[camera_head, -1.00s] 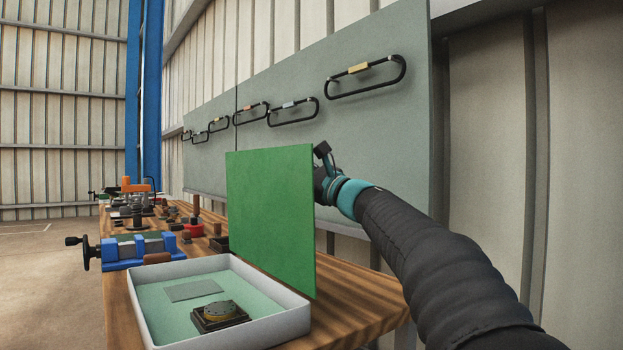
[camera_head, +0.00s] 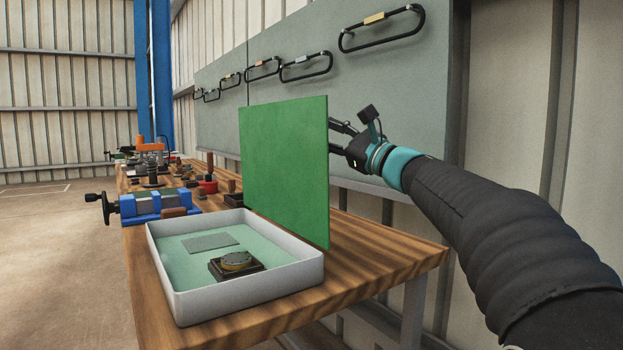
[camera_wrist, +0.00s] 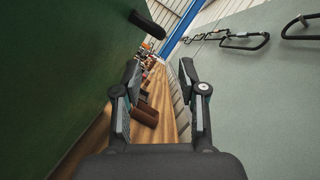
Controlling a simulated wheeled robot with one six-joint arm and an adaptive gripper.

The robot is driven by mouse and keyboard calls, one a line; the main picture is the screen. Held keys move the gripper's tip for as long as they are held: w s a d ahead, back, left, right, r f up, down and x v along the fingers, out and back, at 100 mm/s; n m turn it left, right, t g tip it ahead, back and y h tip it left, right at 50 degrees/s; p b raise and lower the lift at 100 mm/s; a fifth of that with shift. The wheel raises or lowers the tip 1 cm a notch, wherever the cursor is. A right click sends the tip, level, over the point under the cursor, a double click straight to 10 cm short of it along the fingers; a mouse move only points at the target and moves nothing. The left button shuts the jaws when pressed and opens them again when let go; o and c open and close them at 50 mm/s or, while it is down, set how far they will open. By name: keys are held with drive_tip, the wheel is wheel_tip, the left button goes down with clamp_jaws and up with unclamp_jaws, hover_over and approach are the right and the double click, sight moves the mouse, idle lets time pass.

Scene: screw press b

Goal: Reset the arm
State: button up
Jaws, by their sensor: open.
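My gripper (camera_head: 340,138) is to the right of the green upright panel (camera_head: 285,165) in the head view, its fingers partly hidden behind the panel's right edge. In the wrist view my gripper (camera_wrist: 160,78) is open and empty, its two fingers apart. The green panel (camera_wrist: 60,70) fills the left side there. The grey wall board (camera_wrist: 255,90) is on the right. My fingers point along the gap between panel and board, above the wooden bench (camera_wrist: 160,95).
A white tray (camera_head: 235,290) with a round dial on a dark base (camera_head: 237,264) and a flat grey plate (camera_head: 210,243) stands at the bench front. A blue vise (camera_head: 155,205) is behind it. Several black handles (camera_head: 380,28) stick out from the board. The bench's right front corner is clear.

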drive_tip(key=s+d+f+n+g+h, duration=0.1)
drive_tip(key=s+f+n+g+h, duration=0.2)
drive_tip(key=f, duration=0.6)
drive_tip(key=s+d+f+n+g+h, duration=0.2)
drive_tip(key=s+f+h, duration=0.2)
drive_tip(key=f, duration=0.4)
drive_tip(key=s+d+f+n+g+h, duration=0.1)
drive_tip(key=s+f+n, duration=0.4)
drive_tip(key=s, duration=0.5)
drive_tip(key=s+d+f+n+g+h+p, duration=0.1)
drive_tip(key=s+f+n+h, duration=0.3)
drive_tip(key=s+f, duration=0.6)
drive_tip(key=s+d+f+n+g+h+p, duration=0.1)
drive_tip(key=s+f+n+g+h, duration=0.1)
drive_tip(key=s+f+n, duration=0.3)
drive_tip(key=s+f+g, duration=0.1)
drive_tip(key=s+f, duration=0.2)
drive_tip(key=s, duration=0.2)
drive_tip(key=shift+s+d+n+h, duration=0.15)
drive_tip(key=shift+d+n+h, duration=0.2)
drive_tip(key=shift+n+h, duration=0.05)
drive_tip(key=shift+f, duration=0.1)
